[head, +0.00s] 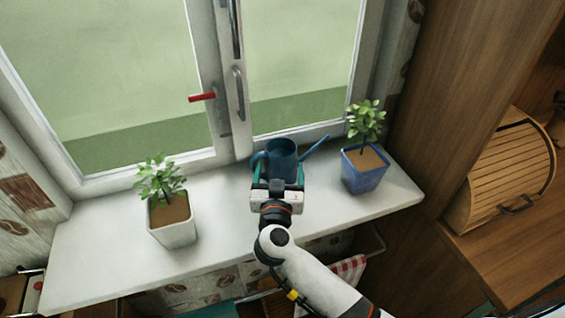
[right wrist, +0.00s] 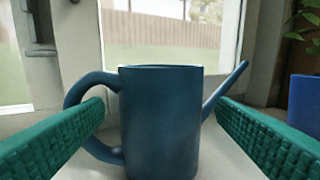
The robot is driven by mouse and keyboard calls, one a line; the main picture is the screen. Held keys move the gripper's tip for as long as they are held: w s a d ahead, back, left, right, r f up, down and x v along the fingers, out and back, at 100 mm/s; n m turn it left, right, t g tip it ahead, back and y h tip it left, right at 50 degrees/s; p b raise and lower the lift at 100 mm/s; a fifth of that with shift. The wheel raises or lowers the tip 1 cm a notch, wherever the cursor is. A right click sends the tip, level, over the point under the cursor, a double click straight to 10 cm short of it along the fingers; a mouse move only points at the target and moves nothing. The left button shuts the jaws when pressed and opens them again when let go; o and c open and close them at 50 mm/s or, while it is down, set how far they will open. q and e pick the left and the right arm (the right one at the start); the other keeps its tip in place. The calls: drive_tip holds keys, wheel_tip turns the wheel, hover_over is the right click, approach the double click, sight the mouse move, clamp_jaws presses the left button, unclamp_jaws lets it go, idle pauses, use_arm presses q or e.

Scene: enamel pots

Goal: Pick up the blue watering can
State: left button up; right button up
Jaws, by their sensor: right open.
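The blue watering can (head: 283,156) stands upright on the windowsill, close to the window frame. In the head view its spout points right and its handle is on the left. My right gripper (head: 277,177) is in front of the can, and hides its lower part. In the right wrist view the can (right wrist: 161,120) is centred between the two green fingers of my right gripper (right wrist: 160,118), which are wide open. The left finger overlaps the handle in the picture; I cannot tell whether they touch. My left gripper is not in view.
A plant in a white pot (head: 172,220) stands left on the white windowsill (head: 100,250). A plant in a blue pot (head: 364,172) stands right of the can. A wooden bread box (head: 505,175) is at far right.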

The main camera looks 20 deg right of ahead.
sight(282, 148)
drive_tip(key=x, duration=0.5)
drive_tip(key=shift+f, duration=0.2)
drive_tip(key=shift+w+d, duration=0.15)
drive_tip(key=shift+w, duration=0.1)
drive_tip(key=shift+s, duration=0.1)
drive_tip(key=shift+c, duration=0.9)
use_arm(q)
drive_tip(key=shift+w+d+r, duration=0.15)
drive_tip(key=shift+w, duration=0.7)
use_arm(e)
drive_tip(key=c, duration=0.9)
